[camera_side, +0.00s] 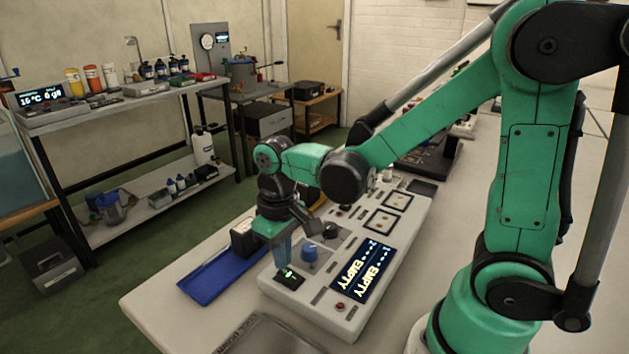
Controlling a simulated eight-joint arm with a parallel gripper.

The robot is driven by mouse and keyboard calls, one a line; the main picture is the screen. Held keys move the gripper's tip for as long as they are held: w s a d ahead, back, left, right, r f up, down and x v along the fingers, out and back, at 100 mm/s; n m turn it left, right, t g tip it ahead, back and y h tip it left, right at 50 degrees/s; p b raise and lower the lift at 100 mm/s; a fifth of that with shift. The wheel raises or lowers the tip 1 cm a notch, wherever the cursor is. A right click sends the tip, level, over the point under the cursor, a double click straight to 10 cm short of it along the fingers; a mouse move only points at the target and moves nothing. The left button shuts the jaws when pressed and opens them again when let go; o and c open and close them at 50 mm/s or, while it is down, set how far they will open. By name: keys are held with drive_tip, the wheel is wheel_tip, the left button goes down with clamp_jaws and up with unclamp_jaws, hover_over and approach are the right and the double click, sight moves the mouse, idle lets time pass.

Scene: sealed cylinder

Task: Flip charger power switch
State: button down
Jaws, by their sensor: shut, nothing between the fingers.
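The charger (335,316) is a long pale box on the bench, with a dark screen (362,270) reading EMPTY twice. A black switch (289,279) with a small green light sits at its near left corner; I take this for the power switch. I cannot tell which way its rocker is tilted. My gripper (284,262) points down just above and behind this switch, its fingers shut and empty. I cannot tell whether the fingertips touch the switch. A blue knob (309,256) stands close to the right of the fingers.
A blue tray (214,277) lies left of the charger, with a dark block by its far end. A dark knob (330,231) and square pads (380,221) are farther back on the panel. A flat grey tray (268,338) lies at the bench's front edge.

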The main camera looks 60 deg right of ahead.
drive_tip(key=shift+f, duration=0.65)
drive_tip(key=shift+r, duration=3.55)
drive_tip(key=t, duration=0.2)
drive_tip(key=s+d+r+t, duration=0.1)
drive_tip(key=t, duration=0.4)
drive_tip(key=shift+s+d+r, duration=0.25)
drive_tip(key=shift+s+r, duration=0.05)
drive_tip(key=shift+s, duration=0.1)
